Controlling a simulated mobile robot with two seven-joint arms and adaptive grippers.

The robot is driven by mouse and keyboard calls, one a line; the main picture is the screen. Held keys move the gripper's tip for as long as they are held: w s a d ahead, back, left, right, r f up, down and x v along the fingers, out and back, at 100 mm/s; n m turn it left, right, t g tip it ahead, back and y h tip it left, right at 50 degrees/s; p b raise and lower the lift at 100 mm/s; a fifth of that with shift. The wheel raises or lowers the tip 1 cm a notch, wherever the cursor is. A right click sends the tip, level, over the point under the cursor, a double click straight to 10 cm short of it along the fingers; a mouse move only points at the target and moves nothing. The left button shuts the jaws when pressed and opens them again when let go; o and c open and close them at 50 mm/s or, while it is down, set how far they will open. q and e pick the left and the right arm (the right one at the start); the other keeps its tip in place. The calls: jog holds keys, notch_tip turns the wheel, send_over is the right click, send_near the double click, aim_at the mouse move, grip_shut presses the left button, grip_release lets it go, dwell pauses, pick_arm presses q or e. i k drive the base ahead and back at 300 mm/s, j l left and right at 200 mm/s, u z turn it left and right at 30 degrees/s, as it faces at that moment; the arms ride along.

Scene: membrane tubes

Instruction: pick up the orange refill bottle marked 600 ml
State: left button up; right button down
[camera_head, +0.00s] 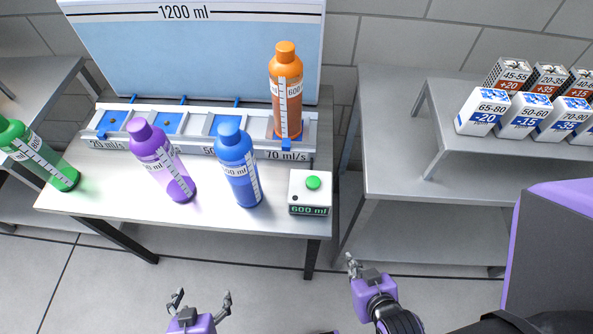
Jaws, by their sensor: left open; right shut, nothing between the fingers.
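The orange bottle (286,92) stands upright at the right end of the white rack (200,150), over the slot labelled 70 ml/s. Its label reads 600, partly hard to read. My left gripper (200,299) is open and empty, low in the view, in front of the table and well short of the orange bottle. My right gripper (353,265) is shut and empty, in front of the table's right end, below and to the right of the bottle. Neither gripper touches anything.
Green (38,155), purple (161,160) and blue (238,165) bottles stand along the white table (120,215). A scale (310,192) with a green button reads 600 ml. A large blue tank (200,60) is behind. Several boxes (483,111) sit on the right shelf. Floor in front is clear.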

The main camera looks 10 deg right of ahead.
aim_at(287, 69)
jog(key=k+l, duration=0.25)
jog(key=k, duration=0.15)
jog(key=k+l, duration=0.2)
jog(key=k, duration=0.2)
